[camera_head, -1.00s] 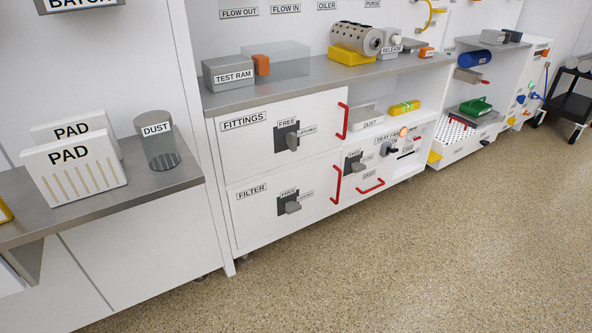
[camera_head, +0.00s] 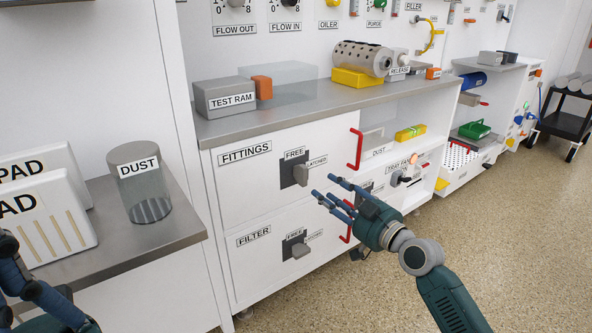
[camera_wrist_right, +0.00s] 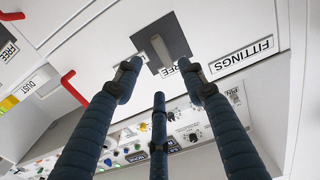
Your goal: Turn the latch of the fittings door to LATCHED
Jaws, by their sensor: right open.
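The fittings door (camera_head: 235,180) is the upper white door panel, and it looks closed. Its latch is a grey lever (camera_head: 301,174) on a dark square plate (camera_head: 287,177). A FREE label is above it and a LATCHED label to its right. The lever points toward FREE; in the wrist view the lever (camera_wrist_right: 161,50) also runs toward the FREE label. My right gripper (camera_head: 325,188) is open and empty, in front of the doors and apart from the latch. In the wrist view its spread fingers (camera_wrist_right: 159,76) face the latch plate. My left gripper (camera_head: 35,290) shows only partly at the lower left.
A similar filter latch (camera_head: 300,250) is below. A red door handle (camera_head: 355,149) stands out right of the fittings latch. The grey countertop (camera_head: 300,103) above carries a test ram (camera_head: 225,96). A side shelf with a dust jar (camera_head: 140,182) is at left.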

